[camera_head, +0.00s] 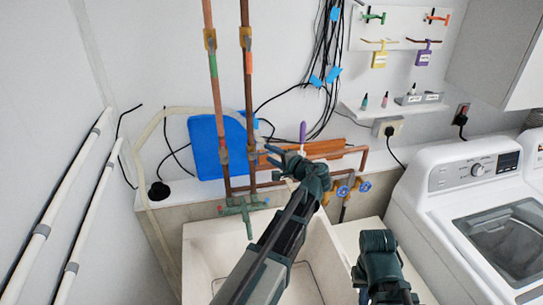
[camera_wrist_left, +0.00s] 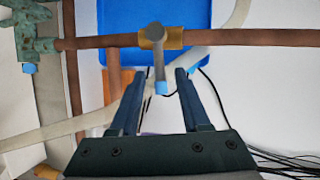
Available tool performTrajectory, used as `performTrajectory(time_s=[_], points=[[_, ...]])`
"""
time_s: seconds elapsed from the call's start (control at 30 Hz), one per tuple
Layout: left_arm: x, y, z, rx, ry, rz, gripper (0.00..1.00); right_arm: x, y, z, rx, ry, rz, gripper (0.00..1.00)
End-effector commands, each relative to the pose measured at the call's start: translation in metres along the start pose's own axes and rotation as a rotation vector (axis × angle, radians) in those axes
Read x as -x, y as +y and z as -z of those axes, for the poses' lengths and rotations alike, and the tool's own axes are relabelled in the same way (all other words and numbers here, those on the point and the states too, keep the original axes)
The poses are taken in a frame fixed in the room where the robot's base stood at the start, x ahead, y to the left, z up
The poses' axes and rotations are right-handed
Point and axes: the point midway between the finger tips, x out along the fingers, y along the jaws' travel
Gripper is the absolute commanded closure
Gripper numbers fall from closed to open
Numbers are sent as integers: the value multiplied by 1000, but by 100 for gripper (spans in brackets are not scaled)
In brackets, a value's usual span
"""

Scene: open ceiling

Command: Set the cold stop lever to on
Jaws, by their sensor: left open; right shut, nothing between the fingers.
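The cold stop lever (camera_wrist_left: 158,68) is a grey handle with a blue tip on a brass valve body (camera_wrist_left: 152,38). It sits on a copper pipe (camera_wrist_left: 225,38), and the handle points across the pipe. In the head view the valve body (camera_head: 251,154) is low on the right-hand pipe; my left gripper hides most of the lever there. My left gripper (camera_head: 270,158) is open just right of the valve. In the left wrist view its fingers (camera_wrist_left: 156,95) are either side of the lever's blue tip; contact is not visible. My right gripper (camera_head: 377,242) is shut and empty at the lower right.
A blue board (camera_head: 203,147) leans behind the pipes. A green tap (camera_head: 241,206) is below the valve, over a pale sink (camera_head: 205,255). Black cables (camera_head: 325,50) hang above.

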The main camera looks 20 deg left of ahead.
Motion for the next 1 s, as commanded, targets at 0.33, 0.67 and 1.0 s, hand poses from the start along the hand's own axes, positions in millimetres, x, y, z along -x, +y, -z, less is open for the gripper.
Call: performTrajectory(time_s=[0.33, 0.67, 1.0], points=[[0, 0, 0, 0, 0, 0, 93, 0, 0, 0, 0, 0, 0, 100], [1, 0, 0, 0, 0, 0, 100, 0, 0, 0, 0, 0, 0, 100], [1, 0, 0, 1, 0, -1, 100, 0, 0, 0, 0, 0, 0, 100]])
